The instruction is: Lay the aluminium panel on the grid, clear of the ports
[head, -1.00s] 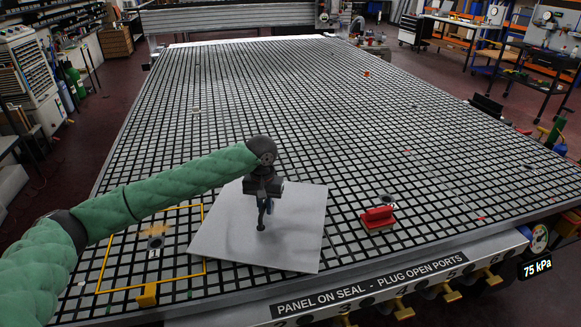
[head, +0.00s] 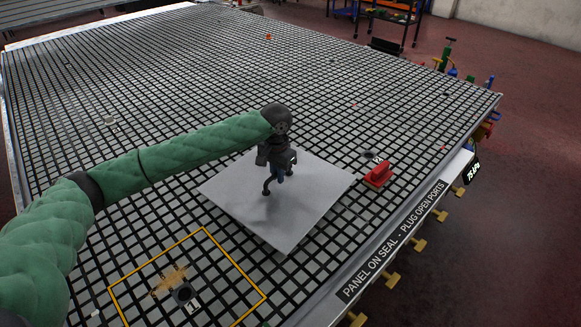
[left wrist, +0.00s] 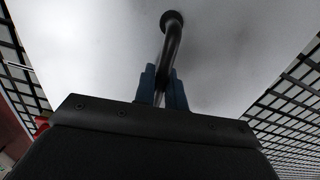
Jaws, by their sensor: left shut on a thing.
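The aluminium panel (head: 315,207) is a pale grey square over the black-lined grid (head: 110,210), in the middle of the head view. My left gripper (head: 281,174) is above it, shut on the panel's dark curved handle (head: 266,187). In the left wrist view the blue fingertips (left wrist: 163,86) close around the handle's bar (left wrist: 172,45), with the panel (left wrist: 240,40) behind. An open port (head: 183,293) marked 1 shows uncovered at the lower left. Another port (head: 370,154) shows just beyond the panel's right corner. I cannot tell whether the panel touches the grid. My right gripper is out of view.
A yellow outline (head: 235,262) surrounds port 1 and a rusty patch (head: 170,279). The labelled front rail (head: 390,242) runs along the table edge. The far grid is mostly clear.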

